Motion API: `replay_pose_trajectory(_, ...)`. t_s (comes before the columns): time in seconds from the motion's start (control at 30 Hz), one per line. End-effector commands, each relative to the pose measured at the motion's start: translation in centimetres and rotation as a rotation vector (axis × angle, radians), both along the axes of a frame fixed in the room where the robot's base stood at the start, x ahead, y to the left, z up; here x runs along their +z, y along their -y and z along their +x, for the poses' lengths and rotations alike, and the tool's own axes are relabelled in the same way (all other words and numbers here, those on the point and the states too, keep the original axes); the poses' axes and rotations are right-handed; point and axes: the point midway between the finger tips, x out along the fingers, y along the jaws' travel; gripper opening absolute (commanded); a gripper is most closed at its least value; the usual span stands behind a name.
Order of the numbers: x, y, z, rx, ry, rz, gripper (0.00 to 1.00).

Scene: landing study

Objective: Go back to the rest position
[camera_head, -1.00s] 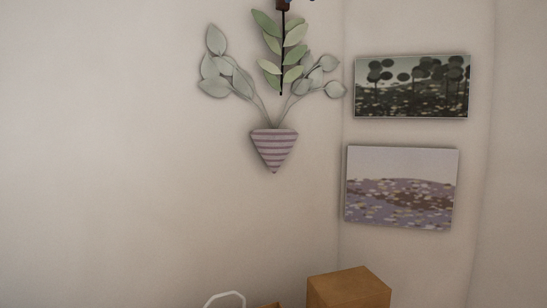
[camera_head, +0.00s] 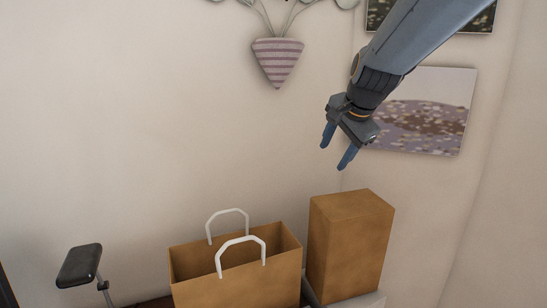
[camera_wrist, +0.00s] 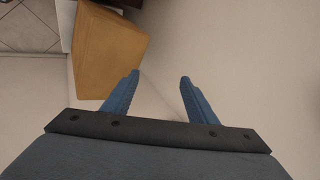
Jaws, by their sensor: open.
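My gripper (camera_head: 336,145) is in the upper right of the head view, at the end of my arm coming in from the top right. Its two blue fingers point down and to the left, apart, with nothing between them. In the head view it appears above a tall brown box (camera_head: 347,245) and in front of the lower picture on the wall. In the wrist view the fingers (camera_wrist: 158,82) are spread and empty, with the brown box (camera_wrist: 108,52) beyond the left finger.
A brown paper bag (camera_head: 238,283) with white handles stands left of the box. A dark armrest (camera_head: 79,265) is at lower left. A striped wall planter (camera_head: 277,62) and a flower-field picture (camera_head: 425,112) hang above. Tiled floor (camera_wrist: 28,25) shows in the wrist view.

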Motion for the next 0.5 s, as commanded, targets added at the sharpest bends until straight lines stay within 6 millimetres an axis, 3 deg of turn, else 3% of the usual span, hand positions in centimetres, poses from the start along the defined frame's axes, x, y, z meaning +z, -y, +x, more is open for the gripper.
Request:
replay_pose_trajectory(0.03, -3.6, 0.4, -1.9, 0.068, -0.040, -0.059, 0.53)
replay_pose_trajectory(0.2, -13.1, 1.4, -8.7, 0.341, -0.162, -0.247, 0.53)
replay_pose_trajectory(0.4, -22.1, 2.6, -17.7, 0.683, -0.292, -0.403, 0.53)
replay_pose_trajectory(0.5, -24.8, 2.9, -21.4, 0.817, -0.335, -0.445, 0.53)
